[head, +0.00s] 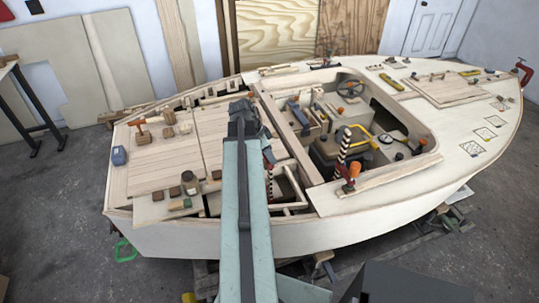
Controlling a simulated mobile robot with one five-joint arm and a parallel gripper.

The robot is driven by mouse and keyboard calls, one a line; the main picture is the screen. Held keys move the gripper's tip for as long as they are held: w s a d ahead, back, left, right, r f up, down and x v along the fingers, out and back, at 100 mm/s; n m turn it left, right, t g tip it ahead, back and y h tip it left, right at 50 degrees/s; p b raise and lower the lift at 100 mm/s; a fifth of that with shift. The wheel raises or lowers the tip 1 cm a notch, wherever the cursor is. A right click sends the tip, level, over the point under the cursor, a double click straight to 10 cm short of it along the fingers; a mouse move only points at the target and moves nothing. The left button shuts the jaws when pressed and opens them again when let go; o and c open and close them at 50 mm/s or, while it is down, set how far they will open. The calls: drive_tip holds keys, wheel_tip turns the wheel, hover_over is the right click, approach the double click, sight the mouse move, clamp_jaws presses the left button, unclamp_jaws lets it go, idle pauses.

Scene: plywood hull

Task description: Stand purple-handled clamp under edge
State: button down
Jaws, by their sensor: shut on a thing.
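My gripper (243,112) is at the far end of my arm, over the hull's deck near the middle of the picture. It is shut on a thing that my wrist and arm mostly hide. A striped bar (269,178) shows just right of my arm, over the open framed bay. I cannot tell whether it is part of the held thing. No purple handle can be made out. The plywood hull (200,238) has a pale side and a long deck edge. Which edge the task means cannot be told from this view.
A striped clamp with an orange handle (353,172) stands upright at the cockpit's near side. A red clamp (523,70) sits at the far right tip. Wooden blocks and tools lie on the left deck (140,178). Grey floor (60,220) is clear at left.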

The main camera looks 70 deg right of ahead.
drive_tip(key=shift+w+d, duration=0.5)
drive_tip(key=shift+d, duration=0.3)
drive_tip(key=shift+w+d, duration=0.7)
drive_tip(key=shift+w, duration=0.05)
drive_tip(key=c, duration=0.9)
unclamp_jaws()
drive_tip(key=p+v, duration=0.7)
drive_tip(key=v, duration=0.1)
